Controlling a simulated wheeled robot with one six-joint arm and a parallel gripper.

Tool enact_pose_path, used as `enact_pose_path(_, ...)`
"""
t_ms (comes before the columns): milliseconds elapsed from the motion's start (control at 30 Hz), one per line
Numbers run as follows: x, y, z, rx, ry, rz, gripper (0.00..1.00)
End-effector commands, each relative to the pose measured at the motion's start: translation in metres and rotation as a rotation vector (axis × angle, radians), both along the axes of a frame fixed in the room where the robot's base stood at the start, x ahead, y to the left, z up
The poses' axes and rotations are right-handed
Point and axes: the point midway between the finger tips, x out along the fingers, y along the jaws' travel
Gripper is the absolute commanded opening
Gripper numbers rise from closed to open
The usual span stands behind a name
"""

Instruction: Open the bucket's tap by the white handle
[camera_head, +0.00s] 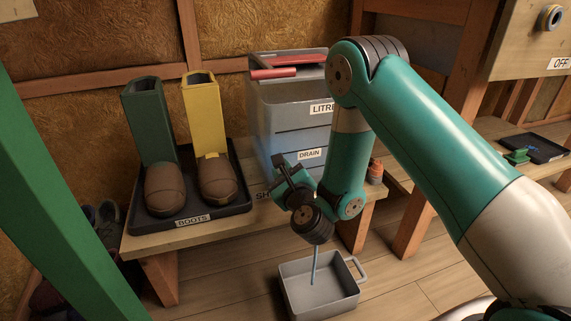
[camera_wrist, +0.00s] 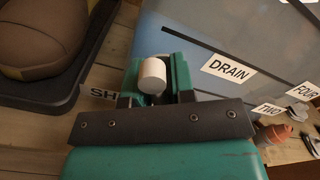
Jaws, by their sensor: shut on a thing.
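The bucket (camera_head: 290,110) is a grey translucent tank with a red handle on its lid, standing on the wooden bench. It has a "DRAIN" label (camera_head: 310,154), which also shows in the wrist view (camera_wrist: 229,71). My gripper (camera_head: 284,170) is low at the tank's front. In the wrist view its green fingers are shut on the white handle (camera_wrist: 153,76), a short white cylinder. The tap body is hidden behind my gripper and wrist. A thin pale blue stream (camera_head: 316,268) drops from below my wrist into a grey open pan (camera_head: 290,302) on the floor.
A black boot tray (camera_head: 239,207) with brown-footed boots, one green-shafted and one yellow-shafted, sits left of the tank. An orange-brown item (camera_head: 375,172) stands right of it. A green post (camera_head: 50,180) crosses the left foreground. Floor right of the pan is clear.

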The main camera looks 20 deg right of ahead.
Motion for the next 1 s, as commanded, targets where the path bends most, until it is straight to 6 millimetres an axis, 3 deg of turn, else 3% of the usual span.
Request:
enact_pose_path(600,-0.001,0.007,-0.003,-0.567,0.004,0.004,0.0)
enact_pose_path(1000,-0.001,0.008,-0.008,-0.787,0.003,0.004,0.0)
